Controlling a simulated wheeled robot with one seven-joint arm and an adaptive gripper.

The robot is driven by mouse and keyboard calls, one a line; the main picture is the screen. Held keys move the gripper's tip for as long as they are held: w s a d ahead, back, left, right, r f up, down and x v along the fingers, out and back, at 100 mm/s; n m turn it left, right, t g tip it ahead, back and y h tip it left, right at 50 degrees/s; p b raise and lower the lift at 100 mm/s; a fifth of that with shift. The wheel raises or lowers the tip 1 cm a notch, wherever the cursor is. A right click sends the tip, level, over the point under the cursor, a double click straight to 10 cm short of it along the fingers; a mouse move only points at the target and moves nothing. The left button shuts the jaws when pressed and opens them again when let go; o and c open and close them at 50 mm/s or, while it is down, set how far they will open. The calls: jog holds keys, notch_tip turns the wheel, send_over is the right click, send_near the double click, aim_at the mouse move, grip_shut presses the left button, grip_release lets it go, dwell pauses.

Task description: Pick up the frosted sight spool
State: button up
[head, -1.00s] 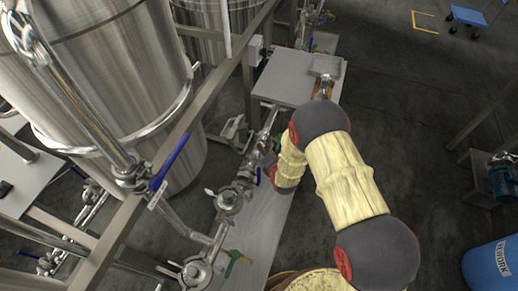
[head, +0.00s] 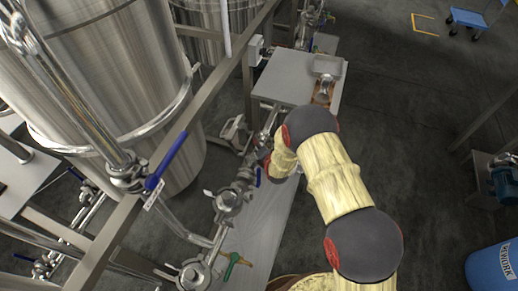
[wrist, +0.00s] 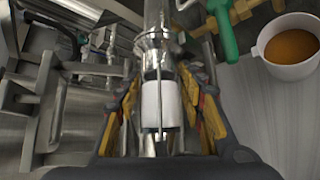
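The frosted sight spool (wrist: 162,105) is a whitish cylinder with clear or shiny ends and thin metal rods along it. In the wrist view it lies in the middle, in line with a bright metal pipe (wrist: 155,18). My gripper (wrist: 161,86) has its yellow-padded fingers on either side of the spool. A gap seems to show between each finger and the spool, so the fingers look open around it. In the head view my gripper (head: 262,160) is by the pipe run, mostly hidden by my arm, and I cannot make out the spool there.
A green-handled valve (wrist: 222,32) and a white cup of brown liquid (wrist: 291,46) are at the right in the wrist view. Metal clamps and fittings (wrist: 95,50) crowd the left. A steel tank (head: 110,80) and blue-handled valve (head: 165,162) stand left in the head view.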

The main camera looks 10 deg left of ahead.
jog(key=shift+c, duration=1.2)
grip_shut()
jog(key=shift+r, duration=0.15)
